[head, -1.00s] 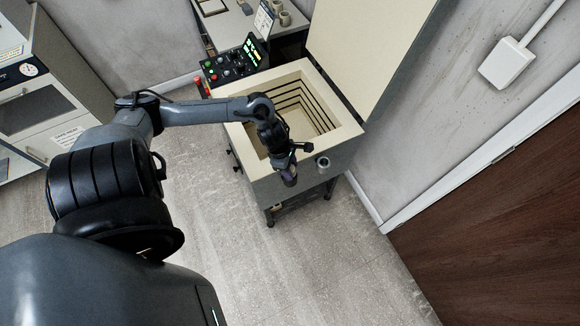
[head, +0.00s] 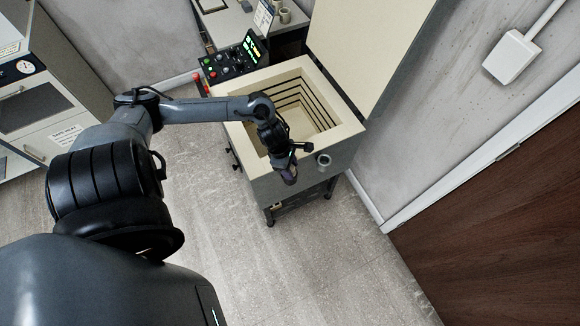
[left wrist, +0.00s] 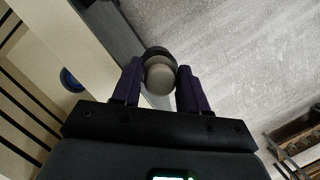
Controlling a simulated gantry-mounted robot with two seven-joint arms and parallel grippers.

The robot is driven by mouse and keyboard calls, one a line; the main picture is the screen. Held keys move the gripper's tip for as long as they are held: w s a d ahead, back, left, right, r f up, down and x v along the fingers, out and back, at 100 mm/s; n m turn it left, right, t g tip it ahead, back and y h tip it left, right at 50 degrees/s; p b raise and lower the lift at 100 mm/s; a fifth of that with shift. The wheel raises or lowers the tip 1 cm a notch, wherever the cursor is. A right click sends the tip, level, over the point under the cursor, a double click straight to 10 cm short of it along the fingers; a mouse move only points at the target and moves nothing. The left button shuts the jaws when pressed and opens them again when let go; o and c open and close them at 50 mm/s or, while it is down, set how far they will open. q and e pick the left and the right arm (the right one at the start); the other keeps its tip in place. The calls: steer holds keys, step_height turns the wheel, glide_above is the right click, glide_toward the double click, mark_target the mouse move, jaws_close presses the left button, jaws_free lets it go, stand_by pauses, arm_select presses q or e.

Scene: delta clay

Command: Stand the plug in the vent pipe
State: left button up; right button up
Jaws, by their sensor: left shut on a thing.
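My left gripper (head: 288,176) is at the front of the open kiln, with its purple fingertips just outside the front wall. In the left wrist view the gripper (left wrist: 159,88) is shut on the plug (left wrist: 159,76), a pale rounded piece with a darker round part behind it. In the head view the fingers and wrist hide the plug. The vent pipe (head: 323,160) is a short grey-green open tube at the kiln's front right corner, to the right of the gripper and apart from it. My right gripper is not in view.
The square kiln (head: 345,135) has a cream rim, a deep ridged chamber and a raised lid (head: 365,45). A control panel (head: 232,62) stands behind it. A brown door (head: 500,220) is at the right. The floor (head: 320,260) in front is clear.

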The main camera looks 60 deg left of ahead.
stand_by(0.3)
arm_select(q)
steer(key=o, duration=1.1)
steer(key=shift+o, duration=0.2)
steer(key=shift+r+p, duration=2.9)
steer(key=shift+r, duration=1.15)
steer(key=shift+f, duration=0.1)
